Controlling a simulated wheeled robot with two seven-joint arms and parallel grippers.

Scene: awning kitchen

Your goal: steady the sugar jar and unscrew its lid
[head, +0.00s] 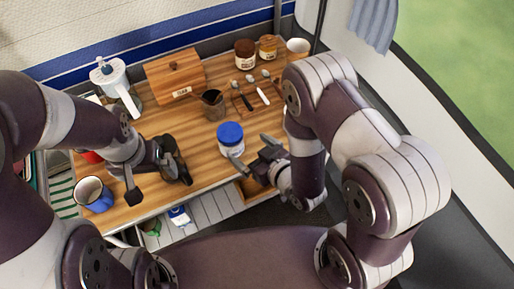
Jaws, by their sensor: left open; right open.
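The sugar jar (236,150) stands upright on the wooden counter, with a blue lid (230,132) on top. Its label is not readable from here. My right gripper (254,155) is open close to the jar's right side; one finger reaches along the jar's front right, and I cannot tell whether it touches. My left gripper (158,190) is open and empty, to the left of the jar and well apart from it, low over the counter.
A dark copper pot (213,103) stands behind the jar, before a wooden box (175,76). Utensils (250,93) lie behind to the right. A blue mug (93,194) stands at the front left. Below the counter edge is an open drawer (250,190).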

